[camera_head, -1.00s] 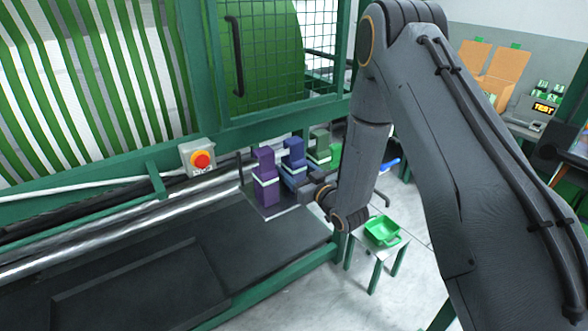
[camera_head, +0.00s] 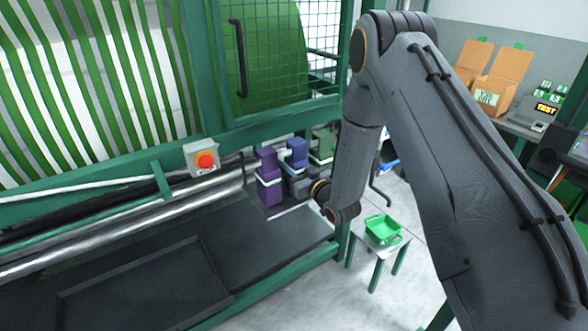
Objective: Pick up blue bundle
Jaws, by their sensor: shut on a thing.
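The blue bundle (camera_head: 297,153) stands upright on a small tray (camera_head: 283,208) at the edge of the machine, with a pale band around it. My gripper (camera_head: 298,184) is at the lower front of the blue bundle and shut on it. The wrist covers the bundle's lower part, and the fingertips are hard to make out. A purple bundle (camera_head: 268,177) stands close on the left, also with a pale band. A green bundle (camera_head: 322,148) stands behind on the right.
A red emergency button (camera_head: 205,160) on a grey box is left of the bundles. Metal rollers (camera_head: 120,228) run along the machine. A green basket (camera_head: 383,229) sits on a small table at the lower right. Open cardboard boxes (camera_head: 492,90) stand at the back right.

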